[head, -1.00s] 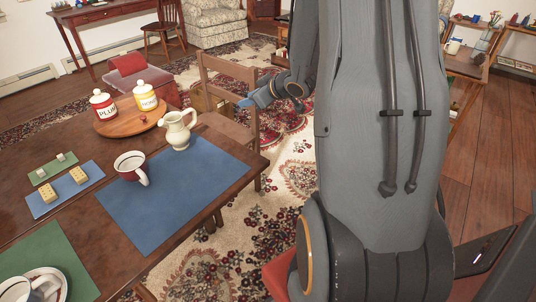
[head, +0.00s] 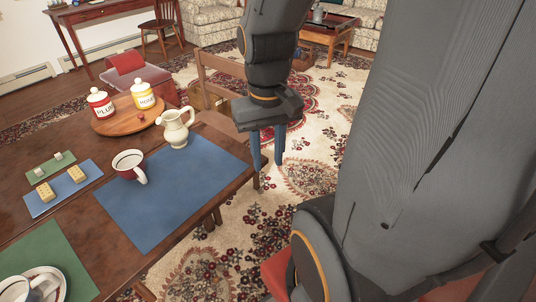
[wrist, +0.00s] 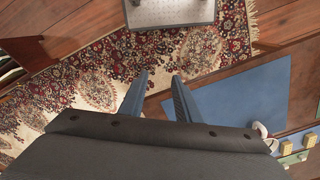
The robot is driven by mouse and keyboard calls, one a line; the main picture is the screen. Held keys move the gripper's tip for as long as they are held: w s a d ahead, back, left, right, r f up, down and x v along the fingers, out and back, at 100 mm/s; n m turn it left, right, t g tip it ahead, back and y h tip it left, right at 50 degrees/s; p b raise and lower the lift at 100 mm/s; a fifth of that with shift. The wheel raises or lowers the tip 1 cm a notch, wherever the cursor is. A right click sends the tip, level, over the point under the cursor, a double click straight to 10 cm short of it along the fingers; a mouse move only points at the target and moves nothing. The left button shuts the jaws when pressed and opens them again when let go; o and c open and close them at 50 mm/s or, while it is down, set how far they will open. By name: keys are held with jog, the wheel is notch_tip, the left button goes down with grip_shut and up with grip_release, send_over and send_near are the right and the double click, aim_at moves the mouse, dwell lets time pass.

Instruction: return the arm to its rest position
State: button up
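My gripper (head: 267,160) hangs fingers down in the head view, just right of the table's right edge and above the patterned rug. Its two blue fingers are apart with nothing between them. In the wrist view my gripper (wrist: 160,90) also shows its two fingers spread, with rug and table edge beyond them. My arm's large grey links fill the right side of the head view.
The wooden table (head: 70,225) carries a blue mat (head: 180,190), a red-and-white cup (head: 129,166), a cream pitcher (head: 175,127) and a round wooden tray (head: 118,126) with two jars. A wooden chair (head: 222,66) stands close behind my gripper. Open rug (head: 330,110) lies to the right.

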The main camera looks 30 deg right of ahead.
jog(key=a+r+n+p, duration=0.2)
jog(key=a+r+p, duration=0.2)
jog(key=a+p, duration=0.2)
jog(key=shift+a+n+p, duration=0.3)
jog(key=shift+a+p, duration=0.1)
jog(key=shift+a, duration=0.3)
jog(key=shift+a, duration=0.1)
